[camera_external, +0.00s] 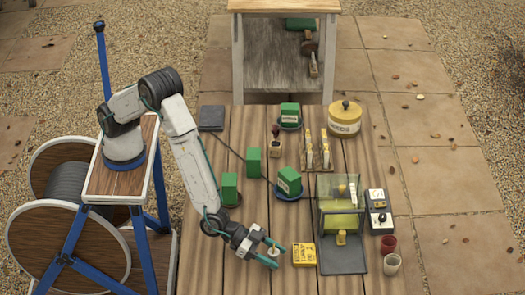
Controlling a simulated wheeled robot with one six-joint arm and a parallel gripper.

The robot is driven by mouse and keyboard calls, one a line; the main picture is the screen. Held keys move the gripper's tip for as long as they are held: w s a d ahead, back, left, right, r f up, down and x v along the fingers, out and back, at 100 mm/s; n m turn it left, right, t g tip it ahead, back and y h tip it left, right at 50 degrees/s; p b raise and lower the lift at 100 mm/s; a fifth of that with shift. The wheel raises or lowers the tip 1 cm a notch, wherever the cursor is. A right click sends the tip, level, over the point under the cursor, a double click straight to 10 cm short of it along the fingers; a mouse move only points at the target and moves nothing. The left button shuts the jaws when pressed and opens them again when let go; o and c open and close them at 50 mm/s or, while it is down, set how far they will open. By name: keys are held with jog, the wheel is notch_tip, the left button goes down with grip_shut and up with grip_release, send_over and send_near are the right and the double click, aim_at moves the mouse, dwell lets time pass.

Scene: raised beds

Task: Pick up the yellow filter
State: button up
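A small yellow box (303,254) with dark print lies on the wooden table, left of the clear case's dark base. Another yellow piece (341,222) shows inside the clear case (322,205), with a small yellow tab at its front. I cannot tell for sure which of these is the filter. My gripper (273,254) is low over the table's front, just left of the yellow box and apart from it. Its two teal fingers are spread. A small pale thing shows between them, and I cannot tell whether it is touched.
Several green blocks (254,161) stand on the table's left and middle. A yellow lidded tin (345,119) is at the back right. A meter (378,211), a red cup (388,244) and a pale cup (392,264) line the right edge. The front left is clear.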

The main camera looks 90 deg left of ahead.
jog(key=c, duration=0.8)
jog(key=shift+r, duration=0.1)
